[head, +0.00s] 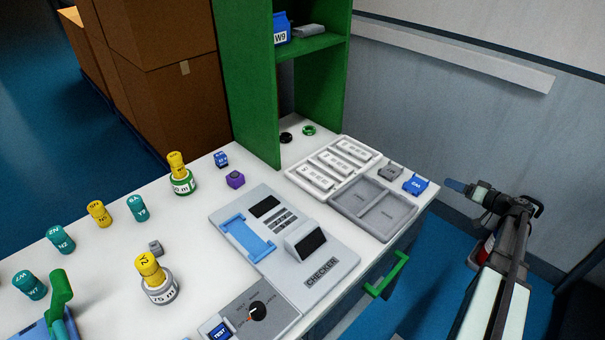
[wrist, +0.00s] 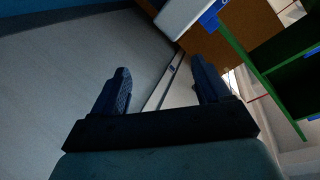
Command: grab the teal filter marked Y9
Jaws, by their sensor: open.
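The teal filter whose upside-down marking appears to read Y9 (head: 138,208) stands upright on the white table in the head view, right of a yellow filter. Two other teal filters, one marked NZ or similar (head: 61,240) and one marked W7 (head: 30,285), stand to its left. My gripper (head: 459,187) is off the table's right edge, far from the teal filters. In the wrist view its blue fingers (wrist: 163,86) are apart with nothing between them. No teal filter shows there.
A checker device (head: 330,268), white tray (head: 310,181) and grey tray (head: 388,222) lie between my gripper and the filters. A green shelf (head: 248,90) rises at the back. Yellow-topped gauges (head: 158,288) and a green handle (head: 60,288) stand nearby.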

